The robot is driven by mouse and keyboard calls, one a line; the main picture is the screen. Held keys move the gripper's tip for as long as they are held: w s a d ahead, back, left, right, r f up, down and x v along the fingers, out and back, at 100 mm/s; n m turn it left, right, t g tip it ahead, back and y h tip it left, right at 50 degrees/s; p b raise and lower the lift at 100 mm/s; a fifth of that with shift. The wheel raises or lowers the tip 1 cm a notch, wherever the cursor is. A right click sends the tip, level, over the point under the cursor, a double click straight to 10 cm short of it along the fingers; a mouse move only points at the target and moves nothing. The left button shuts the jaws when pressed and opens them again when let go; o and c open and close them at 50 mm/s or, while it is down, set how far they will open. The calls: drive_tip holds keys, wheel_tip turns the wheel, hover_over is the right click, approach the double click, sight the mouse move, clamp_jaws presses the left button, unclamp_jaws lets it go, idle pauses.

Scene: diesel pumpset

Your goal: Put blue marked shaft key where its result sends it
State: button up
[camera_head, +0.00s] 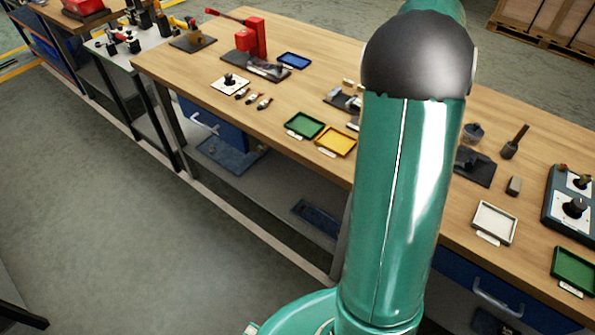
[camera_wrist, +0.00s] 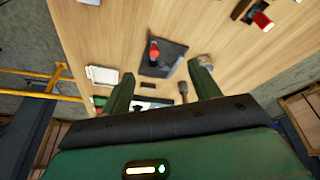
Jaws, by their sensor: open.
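Several small shaft keys lie in a row on the bench in the head view: a left one (camera_head: 241,94), a middle one (camera_head: 252,97) and a right one (camera_head: 265,102). They are too small to tell which has the blue mark. A white plate with a dark post (camera_head: 230,84) stands beside them. A green tray (camera_head: 305,125) and a yellow tray (camera_head: 336,140) lie to their right, with labels in front. A blue tray (camera_head: 294,60) lies farther back. My gripper (camera_wrist: 162,88) is open and empty in the wrist view, above a bench; it does not show in the head view.
A red press (camera_head: 255,38) stands behind the keys. A white tray (camera_head: 494,222), another green tray (camera_head: 574,270) and a dark blue fixture (camera_head: 572,205) are at the right. My arm hides the bench's middle. The wrist view shows a dark plate with a red-topped part (camera_wrist: 155,52).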

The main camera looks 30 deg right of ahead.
drive_tip(key=a+r+n+t+y, duration=0.15)
drive_tip(key=a+n, duration=0.25)
drive_tip(key=a, duration=0.5)
drive_tip(key=w+a+r+n+t, duration=0.1)
drive_tip(key=a+r+n+t, duration=0.2)
drive_tip(key=a, duration=0.6)
drive_tip(key=a+r+n, duration=0.2)
drive_tip(key=a+n, duration=0.3)
drive_tip(key=a, duration=0.4)
drive_tip(key=s+a+n+t+y, duration=0.1)
drive_tip(key=s+a+n, duration=0.4)
drive_tip(key=a, duration=0.4)
drive_tip(key=s+a+f+n+t, duration=0.1)
drive_tip(key=s+a+n+t, duration=0.1)
drive_tip(key=s+a+n, duration=0.3)
drive_tip(key=a+n, duration=0.2)
drive_tip(key=a, duration=0.2)
drive_tip(key=shift+a+y, duration=0.15)
drive_tip(key=shift+y, duration=0.2)
drive_tip(key=shift+s, duration=0.1)
drive_tip(key=shift+c, duration=0.4)
drive_tip(key=c, duration=0.5)
